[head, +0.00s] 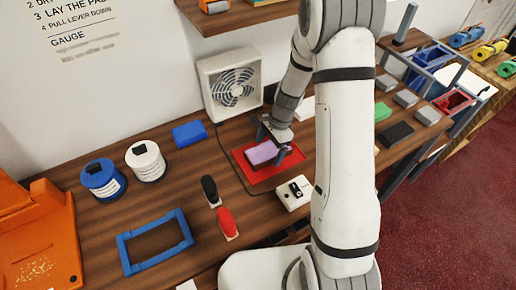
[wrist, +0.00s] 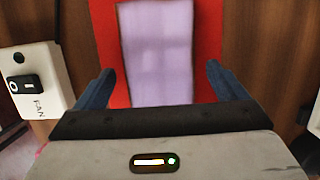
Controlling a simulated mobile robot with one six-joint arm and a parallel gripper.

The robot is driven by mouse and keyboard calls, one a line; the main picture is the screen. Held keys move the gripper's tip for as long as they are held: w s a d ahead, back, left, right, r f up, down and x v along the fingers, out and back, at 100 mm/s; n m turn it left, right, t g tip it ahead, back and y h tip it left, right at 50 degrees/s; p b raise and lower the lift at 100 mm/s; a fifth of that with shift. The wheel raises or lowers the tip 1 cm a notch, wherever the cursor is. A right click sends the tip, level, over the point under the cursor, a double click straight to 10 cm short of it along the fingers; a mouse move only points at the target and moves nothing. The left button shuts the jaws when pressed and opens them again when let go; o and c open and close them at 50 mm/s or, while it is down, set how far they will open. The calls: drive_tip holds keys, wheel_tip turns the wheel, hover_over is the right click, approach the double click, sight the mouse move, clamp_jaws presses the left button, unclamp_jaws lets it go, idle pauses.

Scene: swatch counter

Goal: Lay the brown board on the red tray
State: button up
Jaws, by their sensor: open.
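The red tray (head: 284,171) lies on the wooden counter and also fills the upper middle of the wrist view (wrist: 207,30). A lilac block (head: 261,154) lies on it; in the wrist view the lilac block (wrist: 157,50) appears between my fingers. My gripper (head: 275,139) is open over the tray, with one finger on each side of the lilac block (wrist: 160,72). I cannot tell whether the fingers touch it.
A white FAN switch box (head: 294,192) sits just in front of the tray, and a white fan (head: 231,82) stands behind it. Green (head: 383,110), grey and dark (head: 395,134) blocks lie at right. A blue frame (head: 155,243) and spools (head: 146,161) are at left.

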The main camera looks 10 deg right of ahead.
drive_tip(key=shift+p+v, duration=2.75)
drive_tip(key=shift+v, duration=1.25)
drive_tip(key=shift+a, duration=0.1)
drive_tip(key=shift+f, duration=0.1)
